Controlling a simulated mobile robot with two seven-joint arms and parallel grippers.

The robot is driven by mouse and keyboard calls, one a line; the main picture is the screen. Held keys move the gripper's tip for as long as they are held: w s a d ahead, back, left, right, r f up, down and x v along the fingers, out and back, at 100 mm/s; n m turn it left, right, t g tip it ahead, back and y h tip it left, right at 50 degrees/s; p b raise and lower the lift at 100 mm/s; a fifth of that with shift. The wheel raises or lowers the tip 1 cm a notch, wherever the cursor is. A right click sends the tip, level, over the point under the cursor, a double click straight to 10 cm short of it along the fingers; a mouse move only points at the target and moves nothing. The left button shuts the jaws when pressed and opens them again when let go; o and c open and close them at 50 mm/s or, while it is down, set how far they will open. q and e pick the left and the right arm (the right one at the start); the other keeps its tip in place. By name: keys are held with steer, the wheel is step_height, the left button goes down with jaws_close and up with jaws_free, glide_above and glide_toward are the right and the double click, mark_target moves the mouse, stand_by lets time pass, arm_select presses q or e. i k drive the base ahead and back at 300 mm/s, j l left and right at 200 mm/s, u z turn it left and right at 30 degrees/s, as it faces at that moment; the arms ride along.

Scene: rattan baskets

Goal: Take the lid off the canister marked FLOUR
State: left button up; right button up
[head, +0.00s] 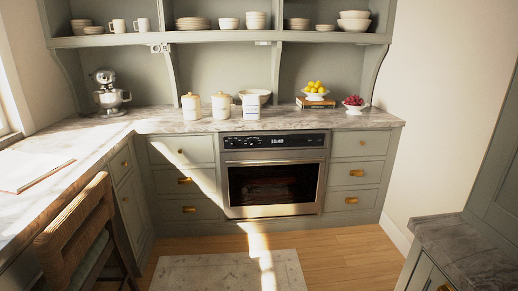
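Two cream canisters with lids stand on the back marble counter, left of the oven's middle. They are the left canister (191,107) and the middle canister (221,106). A third white container (251,108) stands to their right, with a white bowl behind it. Dark markings show on the fronts, but they are too small to read, so I cannot tell which is marked FLOUR. The two left canisters have lids with small knobs on top. Neither of my grippers is in view.
A stand mixer (110,92) is in the left corner. Lemons (315,87) in a bowl on books and a bowl of red fruit (354,103) stand to the right. The oven (272,180) is below. A wooden chair (80,230) is front left. The middle floor is clear except for a rug (215,275).

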mark_target(221, 96)
steer(key=i, duration=2.65)
steer(key=i+u, duration=0.15)
steer(key=i, duration=0.25)
steer(key=i+l+u, duration=0.15)
steer(key=i, duration=0.25)
